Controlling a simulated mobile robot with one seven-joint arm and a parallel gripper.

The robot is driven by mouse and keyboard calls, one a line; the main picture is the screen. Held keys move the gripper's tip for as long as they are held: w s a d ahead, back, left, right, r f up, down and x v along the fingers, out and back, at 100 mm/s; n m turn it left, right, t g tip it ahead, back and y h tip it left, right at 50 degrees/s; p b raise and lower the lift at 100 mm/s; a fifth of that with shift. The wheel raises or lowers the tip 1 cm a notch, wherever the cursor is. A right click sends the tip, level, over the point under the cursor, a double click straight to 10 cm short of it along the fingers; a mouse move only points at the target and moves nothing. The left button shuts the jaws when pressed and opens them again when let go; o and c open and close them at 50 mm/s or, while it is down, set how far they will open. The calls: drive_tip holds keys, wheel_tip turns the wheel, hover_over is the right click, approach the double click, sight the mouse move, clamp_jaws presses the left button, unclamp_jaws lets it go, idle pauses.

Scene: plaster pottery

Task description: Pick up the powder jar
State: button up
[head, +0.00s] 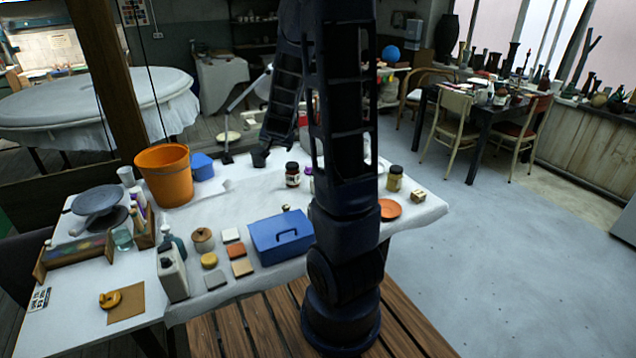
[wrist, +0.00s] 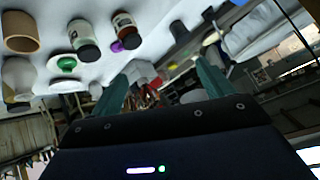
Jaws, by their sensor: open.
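Two small jars could be the powder jar; I cannot tell which it is. In the head view, a dark jar with a black lid and pale label (head: 292,175) stands on the white-covered table, left of my arm. A yellowish jar with a dark lid (head: 395,179) stands right of my arm. The wrist view, strongly tilted, shows a labelled jar (wrist: 82,40) and a brownish labelled jar (wrist: 124,30) at upper left. My gripper (wrist: 160,86) is open with nothing between its fingers, apart from both jars. My arm hides part of the table.
The table (head: 240,200) also holds an orange bucket (head: 164,176), a blue box (head: 281,237), an orange dish (head: 390,209), small tiles and bottles. A purple item (wrist: 116,46) is close to the jars. Open grey floor (head: 500,260) lies to the right.

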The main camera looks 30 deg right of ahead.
drive_tip(key=w+d+f+m+h, duration=0.1)
drive_tip(key=d+f+m+h, duration=0.1)
drive_tip(key=d+f+h, duration=0.5)
drive_tip(key=w+d+f+m+h, duration=0.2)
drive_tip(key=d+f+h, duration=0.1)
drive_tip(key=d+f, duration=0.8)
drive_tip(key=shift+g, duration=0.4)
drive_tip(key=shift+w+d+f, duration=1.75)
drive_tip(key=shift+w+d, duration=0.05)
drive_tip(key=shift+w, duration=0.15)
drive_tip(key=c, duration=1.4)
drive_tip(key=shift+o, duration=0.2)
drive_tip(key=shift+r, duration=0.1)
wheel_tip(320, 180, up, 20)
